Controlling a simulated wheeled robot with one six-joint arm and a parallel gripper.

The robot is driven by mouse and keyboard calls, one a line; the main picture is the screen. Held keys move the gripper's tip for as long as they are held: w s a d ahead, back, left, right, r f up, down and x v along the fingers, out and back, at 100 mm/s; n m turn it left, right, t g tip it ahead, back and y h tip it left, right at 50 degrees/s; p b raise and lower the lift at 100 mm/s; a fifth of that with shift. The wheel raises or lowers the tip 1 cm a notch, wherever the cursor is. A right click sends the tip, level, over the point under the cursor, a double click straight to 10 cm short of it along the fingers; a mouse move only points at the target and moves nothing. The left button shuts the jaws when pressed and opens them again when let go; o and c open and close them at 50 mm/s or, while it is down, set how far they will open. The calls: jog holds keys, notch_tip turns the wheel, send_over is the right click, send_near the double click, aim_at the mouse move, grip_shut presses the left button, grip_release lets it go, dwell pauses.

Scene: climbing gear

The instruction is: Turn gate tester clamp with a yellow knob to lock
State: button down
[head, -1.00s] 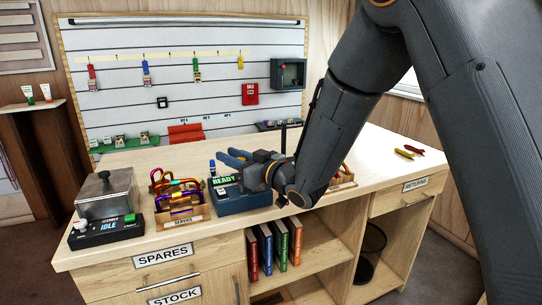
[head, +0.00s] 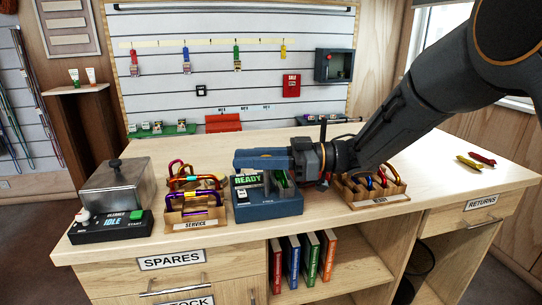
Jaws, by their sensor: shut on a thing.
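The gate tester (head: 268,205) is a dark blue box on the workbench with a green-lit display that reads READY. My gripper (head: 240,160) reaches in from the right, level, with its blue-grey fingers pointing left across the top of the tester. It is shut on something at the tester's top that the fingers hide. The clamp and its yellow knob do not show, so I cannot tell how the knob is turned. A bit of green (head: 282,180) shows below the fingers at the tester.
A SERVICE tray (head: 196,222) of coloured carabiners stands close left of the tester. Another wooden tray (head: 375,200) of carabiners stands close right, under my arm. A metal-lidded machine (head: 110,225) marked IDLE is at far left. The bench front and right are mostly clear.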

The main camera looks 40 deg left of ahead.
jog(key=shift+s+d+n+g+h+b, duration=0.15)
jog(key=shift+n+g+h+b, duration=0.15)
jog(key=shift+n+g+h, duration=0.3)
jog(key=shift+s+d+n+g+h+b, duration=0.15)
jog(key=shift+n+g+h+b, duration=0.1)
jog(key=shift+n+g+h, duration=0.35)
jog(key=shift+r, duration=0.1)
jog(key=c, duration=1.5)
grip_release()
notch_tip(320, 180, up, 10)
jog(key=shift+b, duration=0.7)
